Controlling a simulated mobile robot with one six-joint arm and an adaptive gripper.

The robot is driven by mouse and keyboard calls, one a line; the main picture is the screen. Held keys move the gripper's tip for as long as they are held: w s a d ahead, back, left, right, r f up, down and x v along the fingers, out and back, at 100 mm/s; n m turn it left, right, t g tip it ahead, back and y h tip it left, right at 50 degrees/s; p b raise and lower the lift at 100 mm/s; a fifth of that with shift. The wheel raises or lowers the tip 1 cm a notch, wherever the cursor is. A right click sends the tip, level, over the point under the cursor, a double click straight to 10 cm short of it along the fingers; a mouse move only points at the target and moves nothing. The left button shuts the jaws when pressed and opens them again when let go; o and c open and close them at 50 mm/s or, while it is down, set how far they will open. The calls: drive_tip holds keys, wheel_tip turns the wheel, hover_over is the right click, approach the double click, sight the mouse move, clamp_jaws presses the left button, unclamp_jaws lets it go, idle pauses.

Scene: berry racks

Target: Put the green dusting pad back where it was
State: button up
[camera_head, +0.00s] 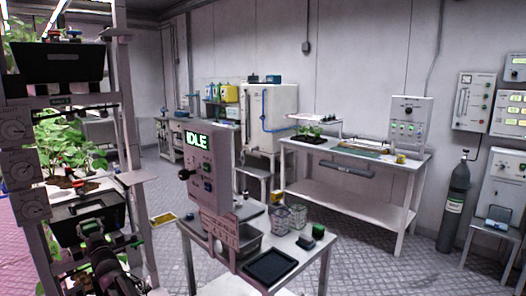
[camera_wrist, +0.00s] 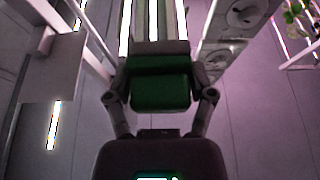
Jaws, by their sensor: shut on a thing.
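The green dusting pad (camera_wrist: 160,92) is between the two fingers of my gripper (camera_wrist: 160,78) in the wrist view. It shows a dark green face with a greyish band along its upper edge. Both fingers press on its sides, and the pad is clear of any surface that I can make out.
A workbench (camera_head: 350,205) stands behind, and a gas cylinder (camera_head: 454,205) stands right. Patterned floor lies open between.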

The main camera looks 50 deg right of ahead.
sight(89, 224)
wheel_tip(89, 224, up, 15)
drive_tip(key=p, duration=1.4)
drive_tip(key=shift+r, duration=0.2)
drive_tip(key=shift+s, duration=0.1)
